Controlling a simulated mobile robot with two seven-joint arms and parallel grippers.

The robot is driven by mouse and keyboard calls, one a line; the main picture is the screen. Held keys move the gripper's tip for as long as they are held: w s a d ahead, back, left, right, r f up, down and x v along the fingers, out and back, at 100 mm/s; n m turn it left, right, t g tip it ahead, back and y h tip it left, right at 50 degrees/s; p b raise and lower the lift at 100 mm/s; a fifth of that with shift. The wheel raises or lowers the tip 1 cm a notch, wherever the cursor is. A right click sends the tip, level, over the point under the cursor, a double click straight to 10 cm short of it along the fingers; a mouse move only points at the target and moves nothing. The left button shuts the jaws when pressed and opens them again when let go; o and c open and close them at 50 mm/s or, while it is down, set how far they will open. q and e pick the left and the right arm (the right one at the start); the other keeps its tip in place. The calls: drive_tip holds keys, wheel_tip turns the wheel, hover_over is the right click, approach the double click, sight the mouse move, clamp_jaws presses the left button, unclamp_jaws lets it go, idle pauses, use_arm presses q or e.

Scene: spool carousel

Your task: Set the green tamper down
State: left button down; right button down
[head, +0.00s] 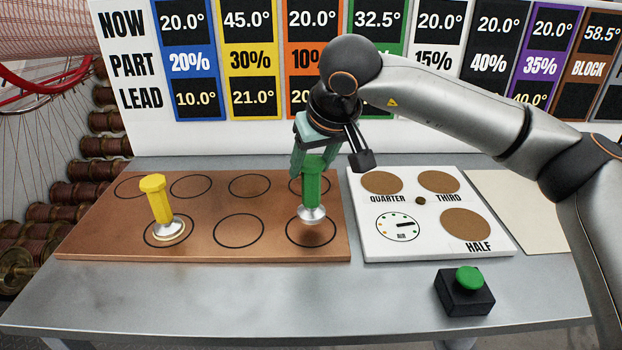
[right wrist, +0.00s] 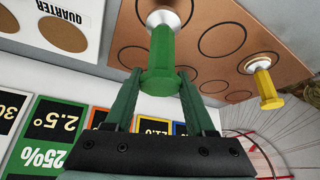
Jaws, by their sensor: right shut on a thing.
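The green tamper (head: 313,187) has a green handle and a silver foot. My right gripper (head: 308,160) is shut on the top of its handle. The tamper is nearly upright over the front right ring of the copper-coloured board (head: 274,225). Its foot looks slightly above the board, with a shadow below it. In the right wrist view the green tamper (right wrist: 161,65) sits between the fingers of my right gripper (right wrist: 160,95). My left gripper is not in view.
A yellow tamper (head: 157,205) stands in the front left ring. Other rings are empty. A white panel (head: 450,248) with brown discs and a dial lies right of the board. A green button (head: 468,278) on a black box is in front. A sign board (head: 240,135) stands behind.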

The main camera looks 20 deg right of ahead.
sight(311, 181)
drive_tip(key=shift+w+f, duration=0.1)
drive_tip(key=shift+f, duration=1.5)
drive_tip(key=shift+f, duration=0.1)
drive_tip(key=shift+f+b, duration=0.15)
drive_tip(key=shift+b, duration=0.2)
drive_tip(key=shift+c, duration=1.2)
unclamp_jaws()
